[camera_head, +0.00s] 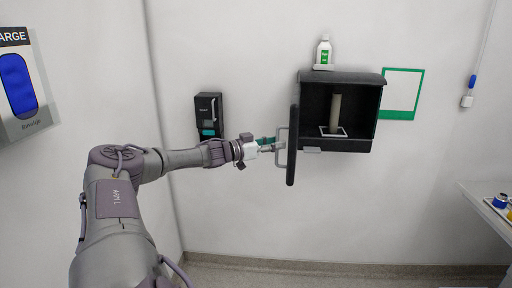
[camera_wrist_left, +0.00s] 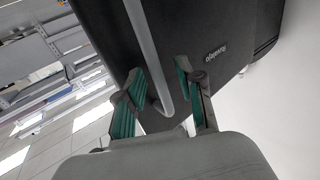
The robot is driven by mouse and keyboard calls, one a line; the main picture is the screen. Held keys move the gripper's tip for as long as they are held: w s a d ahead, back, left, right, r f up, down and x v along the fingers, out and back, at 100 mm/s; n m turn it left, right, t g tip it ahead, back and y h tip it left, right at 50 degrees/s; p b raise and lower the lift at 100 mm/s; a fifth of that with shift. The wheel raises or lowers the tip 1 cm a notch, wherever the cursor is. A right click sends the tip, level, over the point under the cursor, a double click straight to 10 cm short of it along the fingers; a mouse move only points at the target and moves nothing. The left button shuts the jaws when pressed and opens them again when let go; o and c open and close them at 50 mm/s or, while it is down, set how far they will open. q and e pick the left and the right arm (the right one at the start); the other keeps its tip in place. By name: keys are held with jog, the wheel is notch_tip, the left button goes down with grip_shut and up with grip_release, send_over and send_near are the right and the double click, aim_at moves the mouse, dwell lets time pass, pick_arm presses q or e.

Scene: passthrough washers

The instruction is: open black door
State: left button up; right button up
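The black door (camera_head: 293,145) stands swung out from the left side of the black wall cabinet (camera_head: 377,110). It is seen nearly edge-on in the head view, and the cabinet interior is exposed. Its grey bar handle (camera_head: 278,147) faces my left gripper (camera_head: 270,146). In the left wrist view, the door (camera_wrist_left: 210,30) fills the upper middle. The handle (camera_wrist_left: 147,45) passes between the green-padded fingers of my left gripper (camera_wrist_left: 160,72), which are apart with visible space around the bar. Whether a finger touches the bar is unclear. My right gripper is not in view.
A pale cylinder (camera_head: 335,112) stands inside the cabinet, and a white bottle (camera_head: 324,52) stands on top. A black dispenser (camera_head: 208,112) hangs on the wall behind my left forearm. A table (camera_head: 482,203) with small items is at the right edge. The floor below the cabinet looks clear.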

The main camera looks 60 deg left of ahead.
pick_arm(q)
jog(key=s+a, duration=0.1)
jog(key=s, duration=1)
jog(key=shift+a, duration=0.25)
